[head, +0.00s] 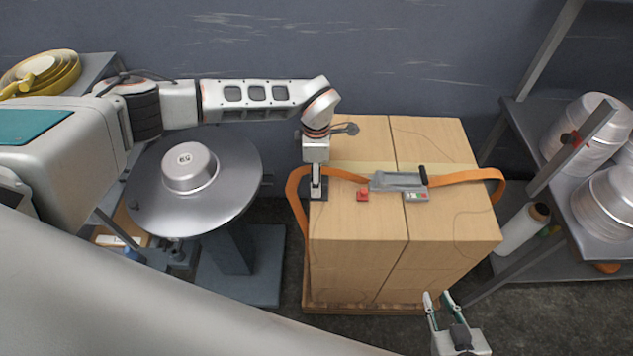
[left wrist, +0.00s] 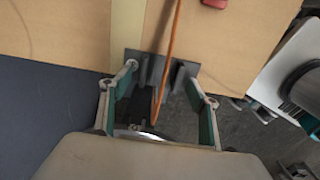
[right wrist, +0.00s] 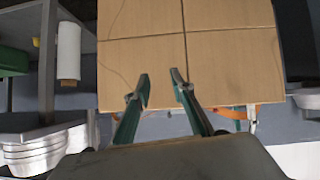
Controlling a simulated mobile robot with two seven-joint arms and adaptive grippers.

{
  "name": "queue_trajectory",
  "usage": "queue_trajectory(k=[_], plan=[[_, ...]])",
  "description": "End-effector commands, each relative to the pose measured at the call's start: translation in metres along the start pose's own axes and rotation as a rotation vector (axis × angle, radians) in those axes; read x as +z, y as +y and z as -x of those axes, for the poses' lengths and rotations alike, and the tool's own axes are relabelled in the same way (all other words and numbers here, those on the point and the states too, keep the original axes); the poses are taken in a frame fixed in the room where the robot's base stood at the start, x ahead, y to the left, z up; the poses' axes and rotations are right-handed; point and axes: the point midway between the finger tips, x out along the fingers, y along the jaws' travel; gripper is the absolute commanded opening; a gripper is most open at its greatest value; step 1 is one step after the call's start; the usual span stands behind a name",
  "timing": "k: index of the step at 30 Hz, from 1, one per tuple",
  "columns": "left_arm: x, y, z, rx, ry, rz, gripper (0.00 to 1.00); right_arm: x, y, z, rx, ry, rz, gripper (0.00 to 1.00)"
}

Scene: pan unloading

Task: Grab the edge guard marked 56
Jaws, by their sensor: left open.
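A dark grey edge guard (head: 321,193) sits on the left top edge of the carton stack, where the orange strap bends down. In the left wrist view the guard (left wrist: 153,66) has raised ribs, with the strap running between them. No number is readable on it. My left gripper (head: 316,182) points down at the guard and partly covers it in the head view. Its fingers are open, one toward each end of the guard. I cannot tell whether they touch it. My right gripper (head: 442,307) is open and empty by the stack's front right; it also shows in the right wrist view (right wrist: 160,88).
The carton stack (head: 440,220) carries the orange strap (head: 465,176), a grey strapping tool (head: 400,182) and a small red block (head: 363,195). A round turntable (head: 225,205) with a metal pan (head: 188,168) stands left. A shelf (head: 545,130) with stacked metal pans stands right.

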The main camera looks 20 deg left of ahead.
Motion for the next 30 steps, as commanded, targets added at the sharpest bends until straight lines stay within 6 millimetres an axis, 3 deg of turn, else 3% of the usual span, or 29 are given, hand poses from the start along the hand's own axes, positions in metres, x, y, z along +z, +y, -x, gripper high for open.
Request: queue_trajectory(k=[5,10,21,30], plan=[[0.0,0.0,0.0,0.001,-0.001,0.0,0.61,0.0,0.0,0.0,0.0,0.0,0.0,0.24],[0.0,0.0,0.0,0.001,-0.001,0.0,0.2,0.0,0.0,0.0,0.0,0.0,0.0,0.24],[0.001,0.001,0.004,0.001,-0.002,0.0,0.19,-0.003,0.0,0.002,0.0,0.001,0.0,0.24],[0.001,0.002,0.048,0.003,-0.002,0.0,0.19,-0.011,0.014,0.017,0.019,-0.031,0.0,0.24]])
